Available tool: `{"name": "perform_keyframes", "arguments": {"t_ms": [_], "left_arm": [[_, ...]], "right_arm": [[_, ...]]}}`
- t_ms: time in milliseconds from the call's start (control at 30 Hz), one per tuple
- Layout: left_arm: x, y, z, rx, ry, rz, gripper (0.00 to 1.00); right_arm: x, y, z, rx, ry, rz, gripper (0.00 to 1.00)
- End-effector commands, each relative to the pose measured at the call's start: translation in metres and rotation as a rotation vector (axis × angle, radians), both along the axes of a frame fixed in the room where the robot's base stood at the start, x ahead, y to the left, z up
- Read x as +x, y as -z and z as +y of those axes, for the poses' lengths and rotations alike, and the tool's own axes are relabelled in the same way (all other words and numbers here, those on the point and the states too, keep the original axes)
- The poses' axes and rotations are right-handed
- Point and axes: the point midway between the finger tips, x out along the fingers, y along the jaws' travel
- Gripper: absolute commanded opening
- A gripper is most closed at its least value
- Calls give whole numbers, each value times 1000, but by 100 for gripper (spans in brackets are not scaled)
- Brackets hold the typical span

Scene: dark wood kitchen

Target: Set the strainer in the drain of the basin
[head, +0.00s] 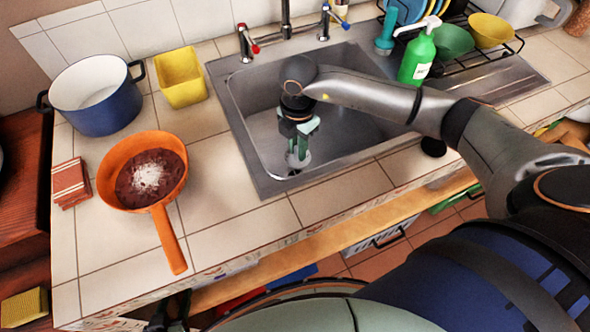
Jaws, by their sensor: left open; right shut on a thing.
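The steel basin (348,128) is sunk in the tiled counter at the centre of the head view. My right gripper (298,150) reaches down into it from the right, fingers pointing at the floor of the basin. It is shut on the strainer (299,161), a small pale round piece low in the basin near its front left part. The drain is mostly hidden under the strainer and fingers, and I cannot tell whether the strainer is seated in it. My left gripper (172,312) shows only partly at the bottom edge, dark, open and in front of the counter.
A blue pot (100,112), a yellow container (181,78) and an orange pan (118,158) with brown food stand left of the basin. Taps (245,42) rise behind it. A green bottle (417,58) and dish rack (485,52) stand to its right. Counter in front is clear.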

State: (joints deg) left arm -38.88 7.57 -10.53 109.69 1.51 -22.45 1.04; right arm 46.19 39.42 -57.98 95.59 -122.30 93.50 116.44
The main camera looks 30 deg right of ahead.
Motion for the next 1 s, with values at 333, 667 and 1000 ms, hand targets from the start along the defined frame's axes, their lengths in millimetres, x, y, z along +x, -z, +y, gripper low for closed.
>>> {"name": "perform_keyframes", "arguments": {"t_ms": [333, 667, 1000], "left_arm": [[-1, 1, 0, -1, -1, 3, 50], [-1, 2, 0, -1, -1, 4, 50], [-1, 5, 0, 0, -1, 5, 50]], "right_arm": [[0, 43, 1, 2, -1, 2, 0], [0, 75, 1, 1, -2, 0, 0], [0, 78, 1, 1, -1, 0, 27]]}}
